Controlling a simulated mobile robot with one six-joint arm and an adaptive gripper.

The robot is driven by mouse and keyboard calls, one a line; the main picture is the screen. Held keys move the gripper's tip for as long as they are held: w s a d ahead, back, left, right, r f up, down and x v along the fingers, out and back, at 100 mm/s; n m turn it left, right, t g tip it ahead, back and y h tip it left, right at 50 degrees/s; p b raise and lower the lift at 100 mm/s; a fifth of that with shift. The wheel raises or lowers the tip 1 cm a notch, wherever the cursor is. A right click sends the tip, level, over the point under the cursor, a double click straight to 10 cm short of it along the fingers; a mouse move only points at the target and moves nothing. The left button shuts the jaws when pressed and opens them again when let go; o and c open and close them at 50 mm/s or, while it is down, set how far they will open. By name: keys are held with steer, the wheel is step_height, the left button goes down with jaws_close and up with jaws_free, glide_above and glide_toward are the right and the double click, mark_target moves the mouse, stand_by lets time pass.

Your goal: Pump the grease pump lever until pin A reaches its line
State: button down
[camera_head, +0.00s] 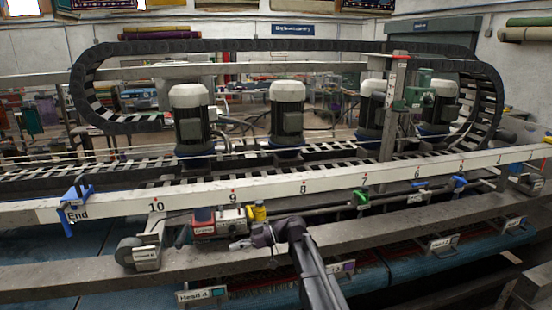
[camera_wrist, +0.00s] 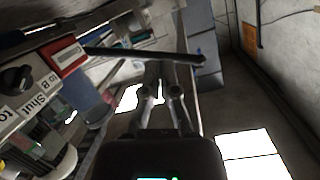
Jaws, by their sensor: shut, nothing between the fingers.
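The grease pump (camera_head: 218,222) is a small red and cream box marked "Grease" on the front rail, left of centre in the head view. Its cream panel (camera_wrist: 38,100) with a red label fills the left of the wrist view. A black knob (camera_wrist: 15,78) there sits by the words "to B" and "Shut". The lever (camera_wrist: 140,54), a thin black rod with a rounded end, crosses above my gripper (camera_wrist: 163,92). My gripper (camera_head: 238,244) is shut and empty, close beside the pump's lower right. I cannot tell whether it touches the lever. I cannot make out pin A or its line.
A yellow-topped cylinder (camera_head: 259,211) stands right of the pump. A grey reel-like device (camera_head: 139,251) is to its left.

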steer(key=s+d+f+m+t+h, duration=0.1)
steer(key=s+d+f+m+h, duration=0.4)
steer(key=d, duration=0.5)
steer(key=s+d+f+m+t+h+b, duration=0.1)
steer(key=s+d+f+m+h, duration=0.4)
steer(key=d, duration=0.5)
steer(key=s+d+f+m+t+h+b, duration=0.1)
steer(key=s+d+f+m+h, duration=0.4)
steer(key=d, duration=0.6)
step_height(320, 180, down, 2)
steer(key=shift+f+m+t, duration=0.1)
steer(key=shift+m+t, duration=0.3)
steer(key=shift+m, duration=0.6)
steer(key=shift+d, duration=0.1)
